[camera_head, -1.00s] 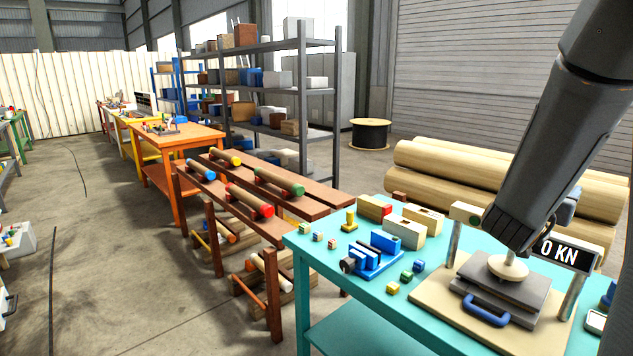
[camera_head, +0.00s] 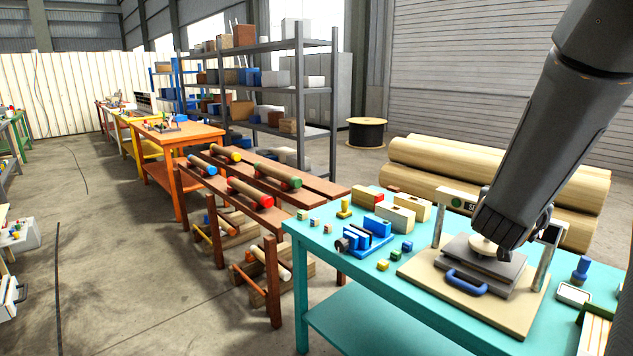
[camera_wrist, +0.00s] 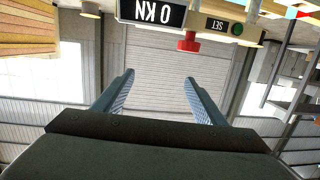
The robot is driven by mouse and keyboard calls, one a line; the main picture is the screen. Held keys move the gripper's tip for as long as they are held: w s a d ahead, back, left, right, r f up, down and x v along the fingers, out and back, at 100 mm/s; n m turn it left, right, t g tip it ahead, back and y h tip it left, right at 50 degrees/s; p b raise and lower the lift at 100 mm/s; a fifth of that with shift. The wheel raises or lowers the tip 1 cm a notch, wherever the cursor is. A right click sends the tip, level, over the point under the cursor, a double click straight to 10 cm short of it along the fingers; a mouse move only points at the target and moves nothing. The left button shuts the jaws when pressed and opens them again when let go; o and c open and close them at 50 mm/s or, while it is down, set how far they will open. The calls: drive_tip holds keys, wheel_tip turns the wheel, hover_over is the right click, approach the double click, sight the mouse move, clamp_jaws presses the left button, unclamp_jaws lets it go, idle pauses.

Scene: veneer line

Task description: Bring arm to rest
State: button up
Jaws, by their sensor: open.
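My gripper (camera_wrist: 158,95) is open and empty in the wrist view, its two blue-grey fingers apart with a shutter wall showing between them. In the head view my arm hangs in from the upper right. Its dark wrist end is over the press on the teal table (camera_head: 350,325) and hides part of the press frame and display. The press has grey plates with a blue handle (camera_head: 466,282) on a beige base (camera_head: 420,277). In the wrist view the display (camera_wrist: 152,12) reads 0 KN upside down, beside a red knob (camera_wrist: 188,42) and a SET panel (camera_wrist: 225,27).
A blue vise (camera_head: 364,238), wooden blocks (camera_head: 396,217) and small coloured cubes lie left of the press. A blue stamp (camera_head: 580,268) and white tray (camera_head: 573,294) lie right. Large logs (camera_head: 440,165) lie behind. A brown rack (camera_head: 318,187) with rollers stands left. Floor is open further left.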

drive_tip(key=s+a+f+n+g+y+b, duration=0.1)
drive_tip(key=a+f+n+g+y+b, duration=0.3)
drive_tip(key=a+f, duration=0.6)
drive_tip(key=s+a+f+n+t+y+b, duration=0.1)
drive_tip(key=s+a+f+y, duration=0.1)
drive_tip(key=a+f+y, duration=0.7)
drive_tip(key=s+a+f+n+g+b, duration=0.1)
drive_tip(key=s+a+f+g, duration=0.1)
drive_tip(key=s, duration=0.4)
drive_tip(key=s+a+f+n+g+h+b, duration=0.1)
drive_tip(key=s+a+f+g, duration=0.2)
drive_tip(key=s+a, duration=0.2)
drive_tip(key=s+a+f+n+g+b, duration=0.1)
drive_tip(key=s+a+f+n+g, duration=0.1)
drive_tip(key=s, duration=0.5)
drive_tip(key=shift+s+a+f+g+h+b, duration=0.2)
drive_tip(key=shift+a+g+h+b, duration=0.15)
drive_tip(key=shift+a+g, duration=0.5)
drive_tip(key=shift+a, duration=0.1)
drive_tip(key=shift+c, duration=0.2)
